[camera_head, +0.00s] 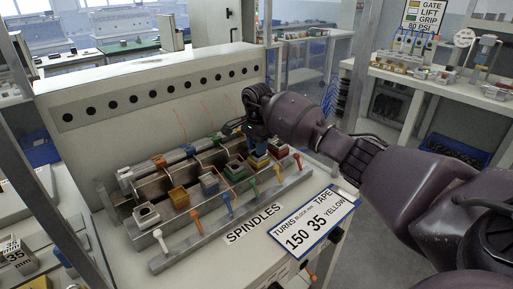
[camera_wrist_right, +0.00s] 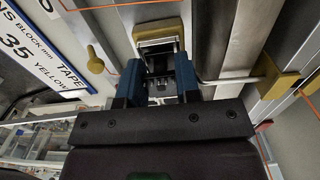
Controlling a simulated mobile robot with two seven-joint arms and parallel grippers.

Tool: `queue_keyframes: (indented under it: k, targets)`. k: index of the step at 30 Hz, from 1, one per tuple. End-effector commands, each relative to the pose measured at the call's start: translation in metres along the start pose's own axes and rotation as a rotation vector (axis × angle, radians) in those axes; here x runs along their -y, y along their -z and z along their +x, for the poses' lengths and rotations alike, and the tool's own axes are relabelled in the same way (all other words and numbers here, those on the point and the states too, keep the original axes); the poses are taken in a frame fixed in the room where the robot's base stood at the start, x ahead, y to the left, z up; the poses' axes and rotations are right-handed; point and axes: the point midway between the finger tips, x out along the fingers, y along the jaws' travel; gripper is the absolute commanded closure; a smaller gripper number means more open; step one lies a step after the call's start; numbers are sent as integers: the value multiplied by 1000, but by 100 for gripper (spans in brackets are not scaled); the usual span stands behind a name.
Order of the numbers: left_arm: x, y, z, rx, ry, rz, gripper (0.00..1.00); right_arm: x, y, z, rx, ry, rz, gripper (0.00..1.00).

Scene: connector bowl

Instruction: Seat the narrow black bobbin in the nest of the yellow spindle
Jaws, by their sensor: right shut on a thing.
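The yellow spindle (camera_head: 258,162) stands in the row of coloured spindles, below my right gripper (camera_head: 258,143) in the head view. In the right wrist view, its yellow block with a metal-edged nest (camera_wrist_right: 158,35) lies just beyond the fingertips. My right gripper also shows there (camera_wrist_right: 160,78), with its two blue fingers shut on a dark piece, the black bobbin (camera_wrist_right: 161,88). The fingers hide most of the bobbin, and I cannot tell whether it touches the nest. My left gripper is out of view.
Other spindles flank it, including a green one (camera_head: 235,170) and a red one (camera_head: 278,148). Coloured levers line the front rail, with a yellow lever (camera_wrist_right: 95,62) in the wrist view. A sign (camera_head: 314,222) reading 150, 35, YELLOW lies at the front. A panel with holes (camera_head: 160,90) stands behind.

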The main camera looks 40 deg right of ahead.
Motion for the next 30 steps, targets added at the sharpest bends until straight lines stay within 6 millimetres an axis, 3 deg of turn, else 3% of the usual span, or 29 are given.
queue_keyframes:
  k: [13, 14, 18, 30]
  targets:
    - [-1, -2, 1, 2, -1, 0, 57, 0, 0, 9, -1, -1, 0, 92]
    - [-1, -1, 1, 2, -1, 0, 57, 0, 0, 9, -1, 0, 0, 68]
    - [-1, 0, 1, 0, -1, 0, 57, 0, 0, 8, 0, 1, 0, 46]
    - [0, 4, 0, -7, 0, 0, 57, 1, 0, 0, 0, 4, -2, 44]
